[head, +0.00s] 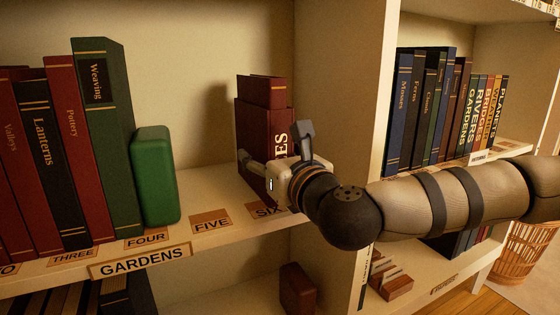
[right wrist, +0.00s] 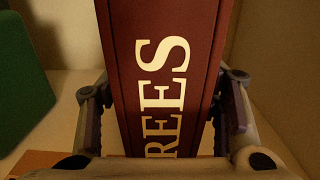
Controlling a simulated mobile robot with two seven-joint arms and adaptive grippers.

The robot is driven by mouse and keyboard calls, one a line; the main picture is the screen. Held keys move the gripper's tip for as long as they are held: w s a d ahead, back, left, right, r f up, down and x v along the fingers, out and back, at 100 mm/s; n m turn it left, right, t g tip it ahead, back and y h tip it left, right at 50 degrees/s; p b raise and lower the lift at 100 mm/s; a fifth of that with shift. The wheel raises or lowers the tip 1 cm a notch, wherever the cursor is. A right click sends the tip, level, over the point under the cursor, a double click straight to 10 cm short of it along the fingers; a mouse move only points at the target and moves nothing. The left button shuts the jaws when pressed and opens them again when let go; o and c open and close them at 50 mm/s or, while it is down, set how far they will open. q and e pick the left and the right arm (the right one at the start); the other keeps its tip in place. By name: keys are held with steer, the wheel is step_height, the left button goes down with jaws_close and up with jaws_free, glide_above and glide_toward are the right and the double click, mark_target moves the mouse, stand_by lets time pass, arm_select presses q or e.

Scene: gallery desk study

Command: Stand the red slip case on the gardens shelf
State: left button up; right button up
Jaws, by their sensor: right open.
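The red slip case (head: 262,118) stands upright at the right end of the gardens shelf (head: 198,190), behind the SIX label (head: 264,210). Its spine shows pale letters ending in "ES", and a darker red block shows at its top. My right gripper (head: 280,152) is open with one finger on each side of the case. In the right wrist view the case (right wrist: 165,30) fills the space between the open fingers (right wrist: 162,95), its spine facing the camera. Whether the fingers touch it is unclear. Its foot is partly hidden by the gripper. My left gripper is not in view.
A green block (head: 156,175) stands left of the case, beyond the bare FIVE place (head: 211,221). Several books, with the green Weaving book (head: 105,140) outermost, lean left of it. A shelf upright (head: 345,90) closes the right side. A dark red block (head: 297,288) sits below.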

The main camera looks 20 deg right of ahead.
arm_select(q)
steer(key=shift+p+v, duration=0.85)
steer(key=shift+p, duration=0.05)
arm_select(e)
steer(key=s, duration=1)
steer(key=shift+s+d, duration=0.2)
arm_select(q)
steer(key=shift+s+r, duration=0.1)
